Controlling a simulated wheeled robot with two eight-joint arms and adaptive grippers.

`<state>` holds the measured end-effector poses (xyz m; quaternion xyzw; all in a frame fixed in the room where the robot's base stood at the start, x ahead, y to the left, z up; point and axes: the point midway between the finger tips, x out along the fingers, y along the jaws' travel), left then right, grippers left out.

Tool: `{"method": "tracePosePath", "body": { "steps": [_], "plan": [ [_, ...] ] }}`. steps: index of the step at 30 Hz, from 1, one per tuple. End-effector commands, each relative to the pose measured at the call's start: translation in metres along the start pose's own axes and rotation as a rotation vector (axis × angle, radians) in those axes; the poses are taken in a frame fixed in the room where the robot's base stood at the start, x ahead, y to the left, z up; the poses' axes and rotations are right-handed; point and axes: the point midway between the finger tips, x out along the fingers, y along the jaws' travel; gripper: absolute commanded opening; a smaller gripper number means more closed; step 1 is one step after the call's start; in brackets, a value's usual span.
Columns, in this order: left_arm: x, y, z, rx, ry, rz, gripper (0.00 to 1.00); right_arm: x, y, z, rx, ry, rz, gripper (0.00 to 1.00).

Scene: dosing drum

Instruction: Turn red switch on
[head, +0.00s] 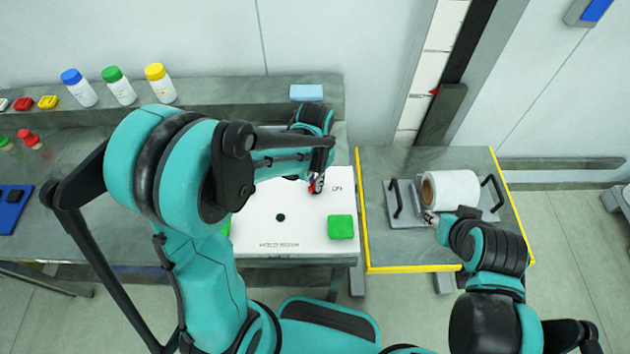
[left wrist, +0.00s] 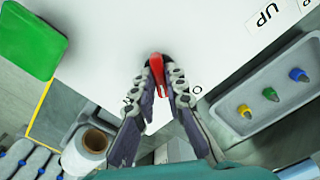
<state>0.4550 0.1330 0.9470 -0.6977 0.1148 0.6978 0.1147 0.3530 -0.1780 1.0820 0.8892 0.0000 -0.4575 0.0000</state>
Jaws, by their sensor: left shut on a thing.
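The red switch (head: 316,187) stands on the white panel (head: 285,215) toward its right side, largely hidden by my left gripper in the head view. In the left wrist view the red switch (left wrist: 157,66) sits between the two fingertips, its red end showing above them. My left gripper (left wrist: 160,78) is shut on it. Dark lettering beside the switch is partly covered by the fingers, so I cannot read it or tell the switch's position. My right gripper (head: 432,218) is at the side table near the white roll; its finger opening is too small to tell.
A green block (head: 341,227) sits at the panel's lower right. The white roll (head: 452,190) lies on a grey holder with dark handles on the yellow-edged table (head: 385,252). Capped bottles (head: 119,88) stand on the back shelf. A grey tray (left wrist: 240,122) holds coloured pieces.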

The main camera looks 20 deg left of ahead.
Motion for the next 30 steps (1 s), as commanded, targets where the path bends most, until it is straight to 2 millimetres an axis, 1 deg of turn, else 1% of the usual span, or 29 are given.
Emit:
{"method": "tracePosePath", "body": {
  "steps": [18,24,30],
  "plan": [
    [0.0003,-0.0001,-0.0001,0.582,0.000,0.000,0.00,0.0072,0.0000,0.0051,0.000,0.000,0.000,0.40],
    [0.0001,-0.0001,-0.0001,0.746,0.000,0.000,0.00,0.0086,0.0000,0.0061,0.000,0.000,0.000,0.40],
    [-0.0001,-0.0002,-0.0001,0.869,0.000,0.000,0.00,0.0094,0.0000,0.0067,0.000,0.000,0.000,0.40]
  ]
}}
